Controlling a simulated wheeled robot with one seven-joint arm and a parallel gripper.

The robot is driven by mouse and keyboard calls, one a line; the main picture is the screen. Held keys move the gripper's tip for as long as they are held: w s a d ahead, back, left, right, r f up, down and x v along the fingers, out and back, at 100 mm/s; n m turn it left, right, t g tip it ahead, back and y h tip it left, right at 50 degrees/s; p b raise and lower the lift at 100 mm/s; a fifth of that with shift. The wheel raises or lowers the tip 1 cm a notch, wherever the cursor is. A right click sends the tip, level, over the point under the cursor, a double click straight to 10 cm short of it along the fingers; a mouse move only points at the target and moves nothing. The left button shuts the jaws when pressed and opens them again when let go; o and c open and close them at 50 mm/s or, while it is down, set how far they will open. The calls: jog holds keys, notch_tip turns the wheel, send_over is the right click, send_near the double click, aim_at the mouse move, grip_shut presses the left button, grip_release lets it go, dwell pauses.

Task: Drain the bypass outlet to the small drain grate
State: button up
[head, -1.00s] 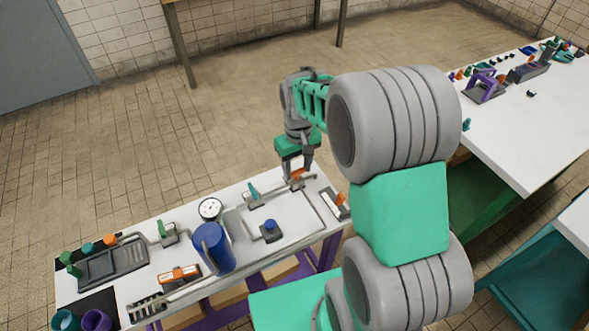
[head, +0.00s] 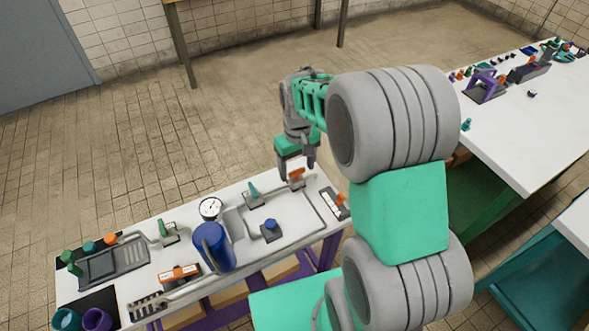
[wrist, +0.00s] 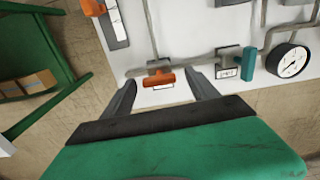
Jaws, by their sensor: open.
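My gripper (head: 297,165) is open and empty, just above and behind the orange valve handle (head: 297,174) at the right end of the pipe bench. In the wrist view the orange handle (wrist: 158,80) lies between and beyond my open fingertips (wrist: 161,88), apart from them. A teal valve handle (head: 253,190) and a green one (head: 162,229) stand further left along the pipe. A small slotted dark grate (head: 148,305) sits at the bench's front left, and a larger grey ribbed tray (head: 113,262) behind it. I cannot tell which outlet is the bypass.
A tall blue cylinder (head: 213,247), a gauge (head: 210,208) and a blue knob (head: 270,228) stand on the bench. An orange-handled panel (head: 335,204) lies at the right end. Purple and teal cups (head: 97,320) are at front left. Open floor lies behind the bench.

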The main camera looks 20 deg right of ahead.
aim_at(296, 171)
notch_tip(296, 171, up, 8)
jog(key=shift+a+f+b, duration=0.1)
jog(key=shift+a+b, duration=0.05)
jog(key=shift+b, duration=0.2)
